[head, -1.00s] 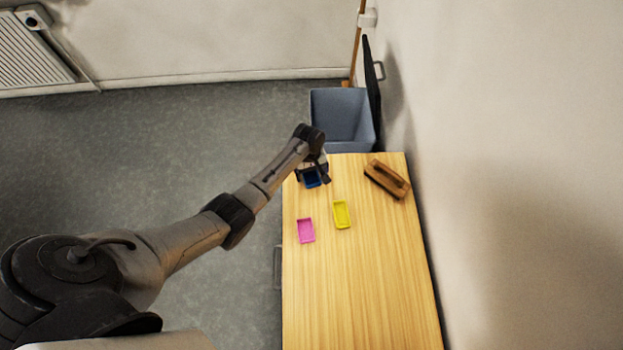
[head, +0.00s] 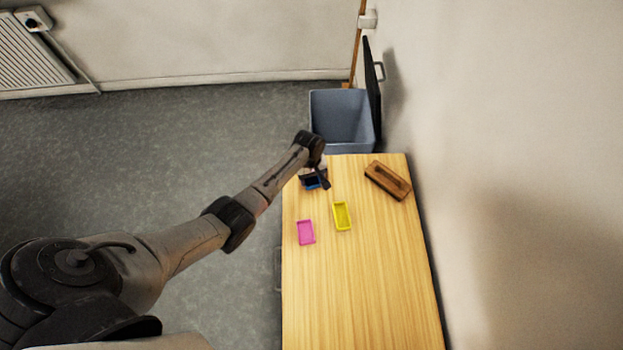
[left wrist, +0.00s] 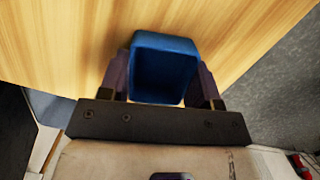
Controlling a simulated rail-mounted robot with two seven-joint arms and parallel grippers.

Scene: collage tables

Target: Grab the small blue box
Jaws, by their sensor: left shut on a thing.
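The small blue box (head: 312,182) is at the far left end of the wooden table, partly hidden by my left gripper (head: 316,181). In the left wrist view the blue box (left wrist: 163,68) sits between the two fingers, its open side facing the camera. My left gripper (left wrist: 162,88) is shut on it, with a finger against each side. I cannot tell whether the box touches the table or is just above it. My right gripper is not in view.
A pink box (head: 306,232) and a yellow box (head: 342,215) lie on the table (head: 360,290) nearer to me. A brown wooden brush-like object (head: 387,180) is at the far right. A grey-blue bin (head: 342,118) stands beyond the far edge. The near table is clear.

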